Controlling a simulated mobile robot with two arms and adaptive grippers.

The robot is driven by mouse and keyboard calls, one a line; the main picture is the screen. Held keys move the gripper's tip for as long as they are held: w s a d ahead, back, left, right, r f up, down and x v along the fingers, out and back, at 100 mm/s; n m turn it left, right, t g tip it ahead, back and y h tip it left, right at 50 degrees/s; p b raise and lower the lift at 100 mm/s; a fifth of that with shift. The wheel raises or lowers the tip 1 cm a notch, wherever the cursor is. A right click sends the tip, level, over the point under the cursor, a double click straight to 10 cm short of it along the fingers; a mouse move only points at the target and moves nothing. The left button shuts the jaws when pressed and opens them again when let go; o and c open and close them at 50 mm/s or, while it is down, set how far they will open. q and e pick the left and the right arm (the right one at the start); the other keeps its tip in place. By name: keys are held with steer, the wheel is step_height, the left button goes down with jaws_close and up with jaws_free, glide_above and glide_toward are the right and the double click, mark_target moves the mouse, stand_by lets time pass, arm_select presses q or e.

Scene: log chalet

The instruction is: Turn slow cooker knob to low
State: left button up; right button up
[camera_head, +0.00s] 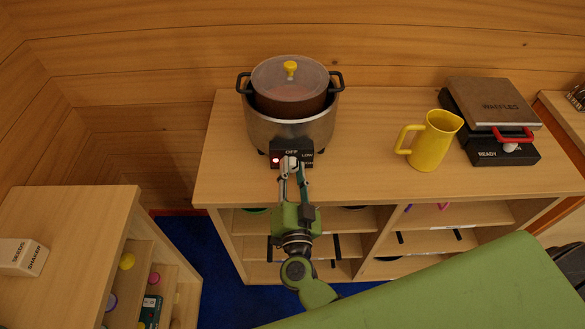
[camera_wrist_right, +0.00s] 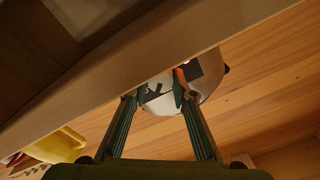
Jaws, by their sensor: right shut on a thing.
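The slow cooker (camera_head: 262,128) stands on the wooden cabinet top against the log wall, with a clear lid and a yellow lid knob. Its black control panel (camera_head: 279,147) faces front, with "OFF" at the top, "LOW" to the right and a red light at the left. My right gripper (camera_head: 291,164) reaches up from the front and is shut on the control knob, which its fingertips mostly hide. In the right wrist view the fingers (camera_wrist_right: 160,97) reach to the panel. My left gripper is out of view.
A yellow pitcher (camera_head: 431,146) stands right of the cooker, and a waffle maker (camera_head: 493,103) with a red handle is farther right. Open shelves lie below the top. A lower cabinet (camera_head: 75,215) at left holds a seeds shaker box (camera_head: 22,257).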

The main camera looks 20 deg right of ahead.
steer(key=shift+m, duration=1.2)
steer(key=o, duration=1.1)
